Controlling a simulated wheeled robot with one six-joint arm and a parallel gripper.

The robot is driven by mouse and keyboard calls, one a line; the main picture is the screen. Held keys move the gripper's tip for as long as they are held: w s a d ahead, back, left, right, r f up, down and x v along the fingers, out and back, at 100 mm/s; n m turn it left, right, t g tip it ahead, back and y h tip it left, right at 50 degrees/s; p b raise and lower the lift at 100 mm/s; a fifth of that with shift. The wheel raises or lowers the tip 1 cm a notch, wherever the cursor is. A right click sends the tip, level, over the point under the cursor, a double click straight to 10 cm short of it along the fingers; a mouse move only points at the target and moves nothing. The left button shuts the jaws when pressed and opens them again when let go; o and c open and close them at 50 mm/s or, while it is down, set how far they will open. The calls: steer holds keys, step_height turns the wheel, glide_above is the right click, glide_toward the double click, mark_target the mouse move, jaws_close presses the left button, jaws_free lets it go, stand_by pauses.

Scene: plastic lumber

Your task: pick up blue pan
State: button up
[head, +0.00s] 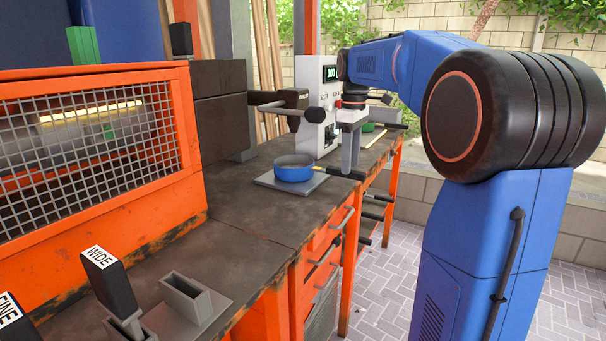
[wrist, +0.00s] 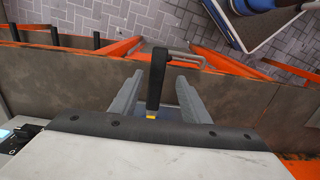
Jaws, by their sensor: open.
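The blue pan (head: 294,172) sits upright on a grey square plate (head: 282,187) on the dark workbench. Its black handle (head: 343,174) points right, towards the bench's front edge. My gripper (head: 350,160) points down at the handle, its fingers open. In the wrist view the black handle (wrist: 156,78) lies between the two grey fingers of my gripper (wrist: 158,90), with a gap on each side. Whether the fingertips reach down to handle height is hard to tell. The pan's bowl is hidden in the wrist view by my gripper's body.
A white machine with a display (head: 315,95) stands close behind my gripper. An orange mesh cage (head: 190,140) fills the left. Grey holders with black blocks, one marked WIDE (head: 108,280), stand in front. The bench between holders and plate is clear.

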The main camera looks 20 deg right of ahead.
steer(key=shift+w+d+f, duration=0.1)
steer(key=shift+f, duration=1.2)
steer(key=shift+w+d+f, duration=0.1)
steer(key=shift+f, duration=1.15)
jaws_close()
